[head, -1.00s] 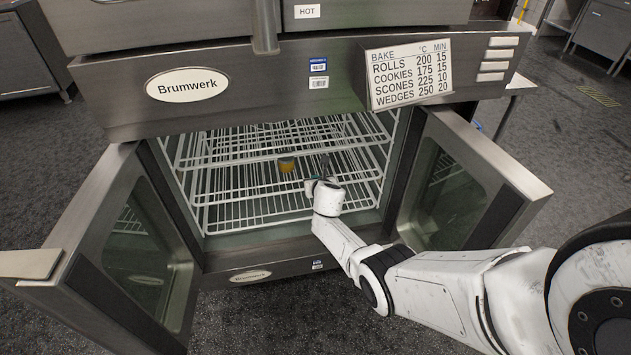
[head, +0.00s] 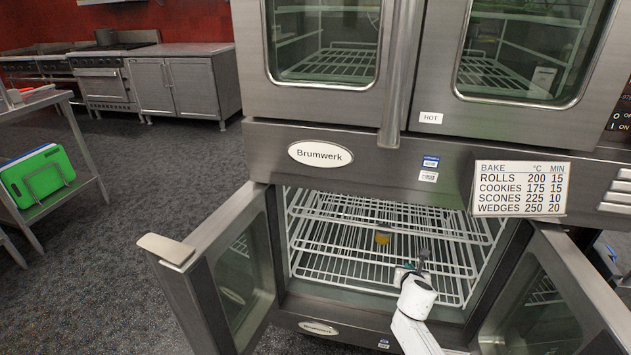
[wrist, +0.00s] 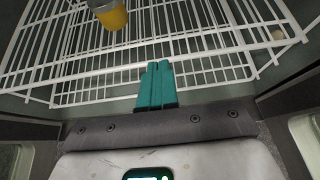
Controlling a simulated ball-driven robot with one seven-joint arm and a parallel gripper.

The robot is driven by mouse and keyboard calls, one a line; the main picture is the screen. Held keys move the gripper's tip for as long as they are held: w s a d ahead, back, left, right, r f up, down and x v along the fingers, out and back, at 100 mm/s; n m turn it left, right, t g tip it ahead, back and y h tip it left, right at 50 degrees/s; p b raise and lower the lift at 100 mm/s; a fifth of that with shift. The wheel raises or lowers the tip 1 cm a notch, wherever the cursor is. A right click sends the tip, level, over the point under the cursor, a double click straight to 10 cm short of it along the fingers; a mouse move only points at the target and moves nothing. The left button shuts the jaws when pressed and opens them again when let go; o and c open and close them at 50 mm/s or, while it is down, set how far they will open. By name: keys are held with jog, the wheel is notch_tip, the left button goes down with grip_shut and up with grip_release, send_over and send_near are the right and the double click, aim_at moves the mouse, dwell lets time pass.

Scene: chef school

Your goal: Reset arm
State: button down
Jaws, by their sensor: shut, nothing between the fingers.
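My gripper (head: 423,262) reaches into the opening of the lower oven, over its white wire racks (head: 350,262). In the wrist view the teal fingers of my gripper (wrist: 157,75) are together, with nothing between them. A small yellow container (head: 382,237) is on a rack, beyond and to the left of my gripper. It also shows in the wrist view, as a yellow jar (wrist: 110,14) near the top edge, apart from the fingers.
The lower oven's left door (head: 232,285) and right door (head: 548,300) stand open on both sides of my arm. The upper oven doors (head: 325,40) are shut. A side table with a green board (head: 38,172) stands at left. Floor (head: 130,200) is free left of the oven.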

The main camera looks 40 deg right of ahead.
jog(key=s+a+r+m+g+y+p, duration=0.1)
jog(key=s+a+r+m+g+y, duration=0.1)
jog(key=s+a+m, duration=0.7)
jog(key=s+a+r+m+g+y+p, duration=0.2)
jog(key=s+a+r+m+y, duration=0.2)
jog(key=s+a+m, duration=0.4)
jog(key=s+a+r+m+g+y+p, duration=0.2)
jog(key=s+a+r+m, duration=0.3)
jog(key=a, duration=1.3)
jog(key=s+m, duration=0.4)
jog(key=s, duration=0.3)
jog(key=shift+s+r+m+g+y, duration=0.3)
jog(key=shift+s+r+g+y, duration=0.05)
jog(key=shift+g+y, duration=0.05)
